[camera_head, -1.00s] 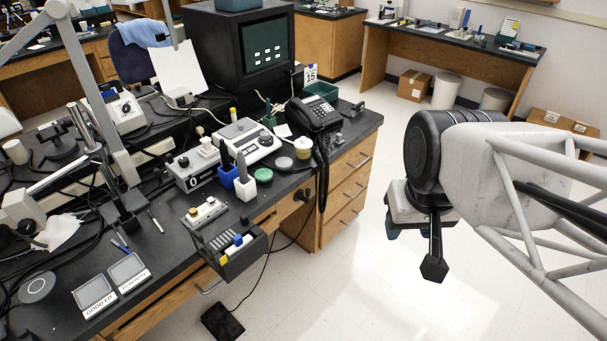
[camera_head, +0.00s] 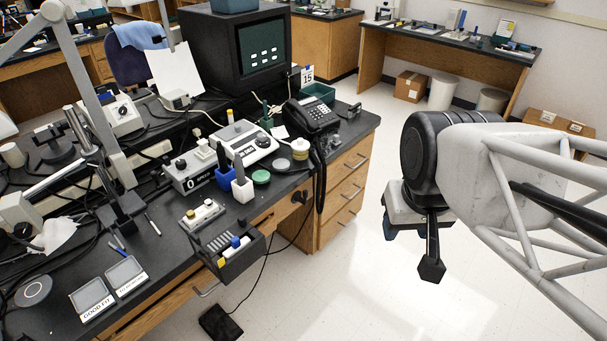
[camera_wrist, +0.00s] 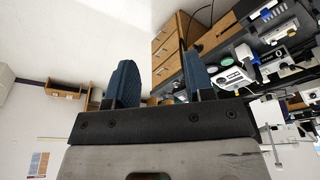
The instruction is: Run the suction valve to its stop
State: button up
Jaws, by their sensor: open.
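No part is clearly marked as the suction valve. A small dark round fitting (camera_head: 298,197) on the desk's front, just under the edge, may be it; its details are too small to tell. My gripper (camera_head: 403,232) hangs over the open floor to the right of the desk, well apart from it. In the wrist view my gripper (camera_wrist: 160,82) has two blue fingers spread wide, with nothing between them. The desk and its drawers show beyond the fingers, upside down.
The black desktop (camera_head: 160,280) holds a speed control box (camera_head: 190,172), a digital unit (camera_head: 243,143), a telephone (camera_head: 312,117) and a monitor (camera_head: 240,52). An open dark tray (camera_head: 235,262) juts from the front edge. A black pedal (camera_head: 220,322) lies on the floor. Floor around my gripper is clear.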

jog(key=shift+w, duration=0.1)
jog(key=w+d+f+n+t, duration=0.1)
jog(key=w+f+t, duration=0.15)
jog(key=w, duration=1.05)
jog(key=w+f+t, duration=0.2)
jog(key=w+f, duration=0.1)
jog(key=w, duration=0.9)
jog(key=n+t+y, duration=0.4)
jog(key=t+y, duration=0.1)
jog(key=t, duration=0.1)
send_over(307, 196)
jog(key=s+d, duration=0.4)
jog(key=d, duration=0.3)
notch_tip(307, 196, down, 24)
jog(key=a+f+y, duration=0.1)
jog(key=f, duration=0.4)
jog(key=a+f+n+t+y, duration=0.1)
jog(key=f+y, duration=0.1)
jog(key=f, duration=0.3)
jog(key=a+f+t+y, duration=0.1)
jog(key=a+f+y, duration=0.1)
jog(key=f, duration=0.4)
jog(key=shift+a+n, duration=0.1)
jog(key=shift+n, duration=0.2)
jog(key=shift+x, duration=3.9)
